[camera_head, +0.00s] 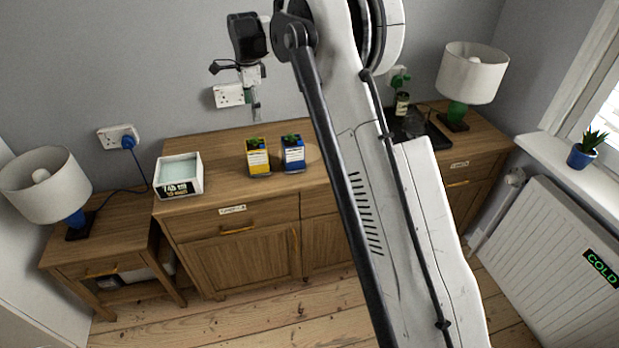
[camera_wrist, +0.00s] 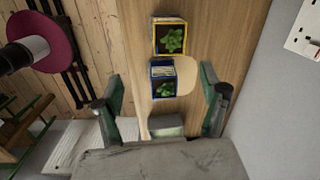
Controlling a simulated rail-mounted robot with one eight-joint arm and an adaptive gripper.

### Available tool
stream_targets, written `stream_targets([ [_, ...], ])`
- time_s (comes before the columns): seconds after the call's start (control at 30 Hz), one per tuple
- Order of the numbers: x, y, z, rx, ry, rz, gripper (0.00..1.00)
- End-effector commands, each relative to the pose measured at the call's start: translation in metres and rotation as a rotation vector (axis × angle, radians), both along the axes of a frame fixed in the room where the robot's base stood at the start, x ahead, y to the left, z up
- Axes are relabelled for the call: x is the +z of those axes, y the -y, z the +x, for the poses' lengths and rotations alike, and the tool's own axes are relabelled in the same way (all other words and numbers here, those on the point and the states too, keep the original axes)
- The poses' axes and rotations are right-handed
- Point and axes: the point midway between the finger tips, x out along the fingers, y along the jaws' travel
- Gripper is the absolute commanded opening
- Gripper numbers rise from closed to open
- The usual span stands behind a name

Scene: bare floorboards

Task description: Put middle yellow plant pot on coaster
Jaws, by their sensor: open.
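The yellow plant pot (camera_head: 258,157) is a square pot with a small green plant. It stands on the wooden sideboard, left of a similar blue pot (camera_head: 292,153).
Lamps stand at the far left (camera_head: 42,185) and far right (camera_head: 470,75). A small pot (camera_head: 402,104) sits by a dark tray.

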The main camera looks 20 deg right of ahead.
Motion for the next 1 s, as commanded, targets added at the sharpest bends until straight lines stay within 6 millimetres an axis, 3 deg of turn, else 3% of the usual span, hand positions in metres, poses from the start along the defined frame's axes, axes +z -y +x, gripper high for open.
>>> stream_targets([
  [0.03, 0.016, 0.0, -0.012, 0.04, 0.016, -0.003, 0.75],
  [0.2, 0.058, 0.0, -0.049, 0.191, 0.07, -0.019, 0.75],
  [0.5, 0.114, 0.0, -0.128, 0.454, 0.163, -0.068, 0.75],
  [0.73, 0.142, 0.0, -0.195, 0.652, 0.231, -0.121, 0.75],
  [1.0, 0.153, 0.0, -0.278, 0.883, 0.303, -0.201, 0.75],
])
